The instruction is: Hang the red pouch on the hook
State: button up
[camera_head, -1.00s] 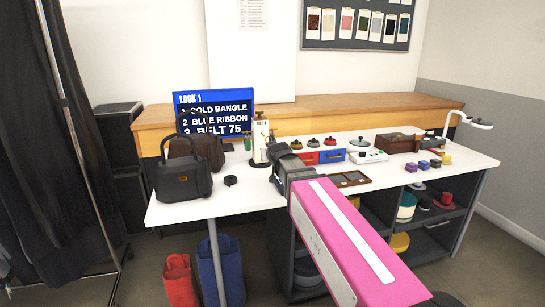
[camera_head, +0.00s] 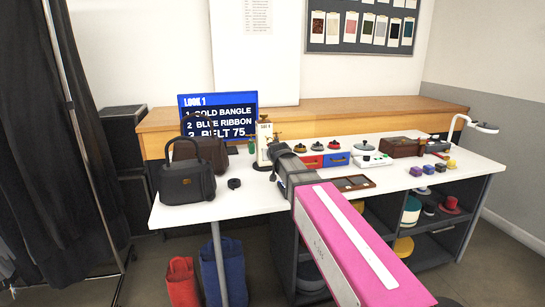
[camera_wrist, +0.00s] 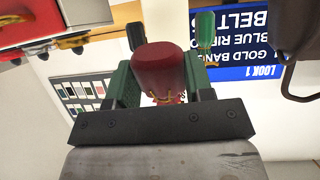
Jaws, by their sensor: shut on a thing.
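The red pouch (camera_wrist: 162,68) shows dark red in the wrist view, between the two green-sided fingers of my gripper (camera_wrist: 160,82), with gold cord at its gripper end. My gripper is shut on it. In the head view my gripper (camera_head: 279,150) is at the stand's right side; my arm hides the pouch there. A white stand (camera_head: 263,140) with brass-coloured hooks rises from the table. A small green pouch (camera_head: 251,146) is at its left side, and also shows in the wrist view (camera_wrist: 205,30). Which hook is free cannot be told.
A black handbag (camera_head: 186,184) and a brown bag (camera_head: 208,150) stand left of the stand. A blue sign (camera_head: 216,103) is behind. Red and blue boxes (camera_head: 324,160), a framed tray (camera_head: 352,183) and a lamp (camera_head: 484,128) are to the right.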

jog(key=shift+a+r+x, duration=0.1)
jog(key=shift+r+x, duration=0.1)
jog(key=shift+x, duration=1.05)
jog(key=shift+a+r+x, duration=0.1)
jog(key=shift+r+x, duration=0.1)
jog(key=shift+x, duration=1.1)
jog(key=shift+w, duration=0.1)
jog(key=o, duration=1)
jog(key=shift+o, duration=0.2)
